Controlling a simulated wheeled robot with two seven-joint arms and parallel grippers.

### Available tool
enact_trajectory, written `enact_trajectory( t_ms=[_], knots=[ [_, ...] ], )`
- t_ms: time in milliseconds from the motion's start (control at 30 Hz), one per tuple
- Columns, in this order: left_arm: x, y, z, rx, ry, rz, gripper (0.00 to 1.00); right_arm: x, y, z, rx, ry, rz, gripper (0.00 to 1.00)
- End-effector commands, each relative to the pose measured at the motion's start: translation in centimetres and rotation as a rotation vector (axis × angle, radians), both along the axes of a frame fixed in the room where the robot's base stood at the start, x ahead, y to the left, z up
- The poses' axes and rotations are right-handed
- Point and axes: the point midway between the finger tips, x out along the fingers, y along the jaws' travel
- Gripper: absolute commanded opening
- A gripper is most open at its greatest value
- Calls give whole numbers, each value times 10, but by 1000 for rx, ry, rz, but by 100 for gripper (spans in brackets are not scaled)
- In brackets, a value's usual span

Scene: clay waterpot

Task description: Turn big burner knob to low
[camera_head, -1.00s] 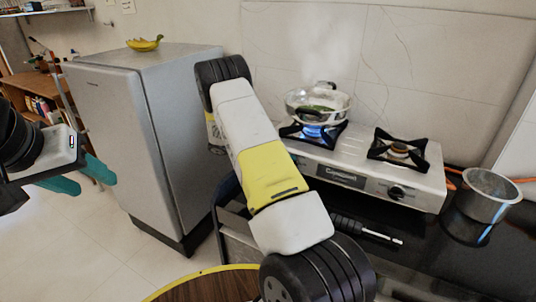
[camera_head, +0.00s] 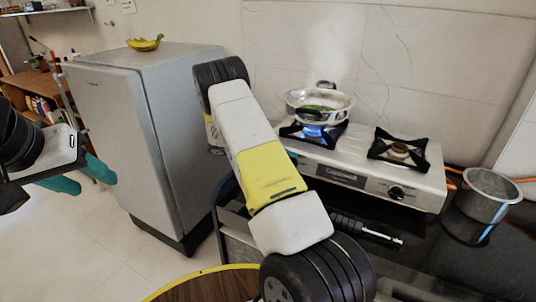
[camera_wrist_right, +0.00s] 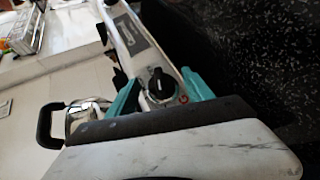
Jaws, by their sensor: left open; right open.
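The silver stove (camera_head: 432,178) stands on the dark counter. Its left burner (camera_head: 313,132) has a blue flame under a steaming pan (camera_head: 322,101). A black knob (camera_head: 396,193) shows at the right of its front panel; my right arm hides the panel's left end. In the right wrist view, a black knob (camera_wrist_right: 156,82) on the panel lies between the teal fingers of my open right gripper (camera_wrist_right: 161,80). I cannot tell whether the fingers touch it. My right gripper is hidden in the head view. My left gripper (camera_head: 97,181) is open and empty at the far left.
A grey fridge (camera_head: 122,110) with bananas (camera_head: 145,43) on top stands left of the stove. A metal pot (camera_head: 488,196) is right of the stove. A black-handled tool (camera_head: 362,229) lies in front of it. A round wooden top (camera_head: 210,287) is at the bottom.

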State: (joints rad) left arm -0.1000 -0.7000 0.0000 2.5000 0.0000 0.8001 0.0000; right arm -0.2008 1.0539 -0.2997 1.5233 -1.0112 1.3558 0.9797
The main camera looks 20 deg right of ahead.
Motion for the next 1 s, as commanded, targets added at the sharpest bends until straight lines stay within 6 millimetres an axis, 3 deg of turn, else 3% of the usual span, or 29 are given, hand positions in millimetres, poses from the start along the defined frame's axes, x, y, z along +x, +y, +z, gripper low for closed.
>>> enact_trajectory(
  t_ms=[500,1000],
  knots=[
    [0,0,0,0,0,0,50,20,64,27,0,-1,2,60],
    [0,0,0,0,0,0,50,17,68,36,34,-3,-7,60]
  ],
)
